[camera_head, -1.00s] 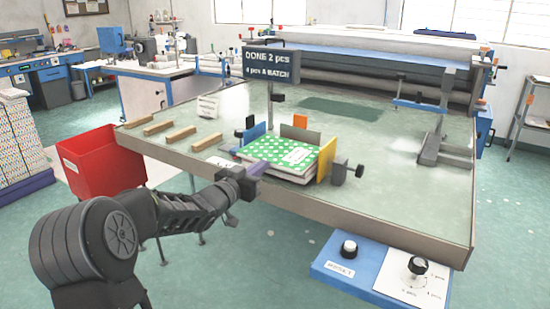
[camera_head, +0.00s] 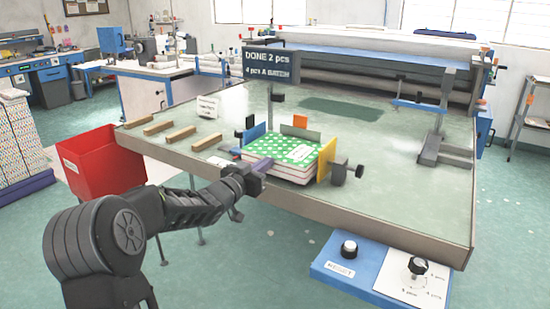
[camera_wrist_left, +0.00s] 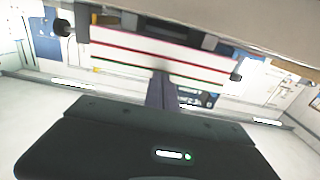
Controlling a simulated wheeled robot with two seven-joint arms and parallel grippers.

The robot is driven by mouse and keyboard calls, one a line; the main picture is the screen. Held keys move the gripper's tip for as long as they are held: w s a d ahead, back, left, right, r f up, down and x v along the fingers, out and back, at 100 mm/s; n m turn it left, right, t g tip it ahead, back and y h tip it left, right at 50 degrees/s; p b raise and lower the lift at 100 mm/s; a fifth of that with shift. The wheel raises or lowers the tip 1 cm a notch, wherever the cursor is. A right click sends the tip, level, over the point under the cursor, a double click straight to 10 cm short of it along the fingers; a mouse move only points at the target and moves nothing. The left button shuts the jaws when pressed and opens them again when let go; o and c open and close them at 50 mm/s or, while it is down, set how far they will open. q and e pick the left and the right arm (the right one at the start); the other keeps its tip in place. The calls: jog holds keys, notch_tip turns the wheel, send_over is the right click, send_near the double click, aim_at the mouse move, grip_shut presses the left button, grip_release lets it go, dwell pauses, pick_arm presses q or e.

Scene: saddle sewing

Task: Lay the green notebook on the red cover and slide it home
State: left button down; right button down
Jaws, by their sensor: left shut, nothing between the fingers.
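The green notebook (camera_head: 288,151) with white dots lies flat on top of a small stack on the table, between the guide plates. The wrist view shows the stack's edge (camera_wrist_left: 150,53), white pages with thin red and green lines. No face of a red cover shows; the layers below are seen only edge-on. My left gripper (camera_head: 262,165) is shut and empty, its purple fingers at the stack's near left edge. In the wrist view the fingers (camera_wrist_left: 161,90) reach the stack edge; I cannot tell whether they touch it. My right gripper is not in view.
Wooden strips (camera_head: 158,127) lie on the left of the table. A red bin (camera_head: 100,163) stands left. The table's right is mostly clear.

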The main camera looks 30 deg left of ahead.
pick_arm(q)
jog(key=s, duration=0.6)
dwell(0.7)
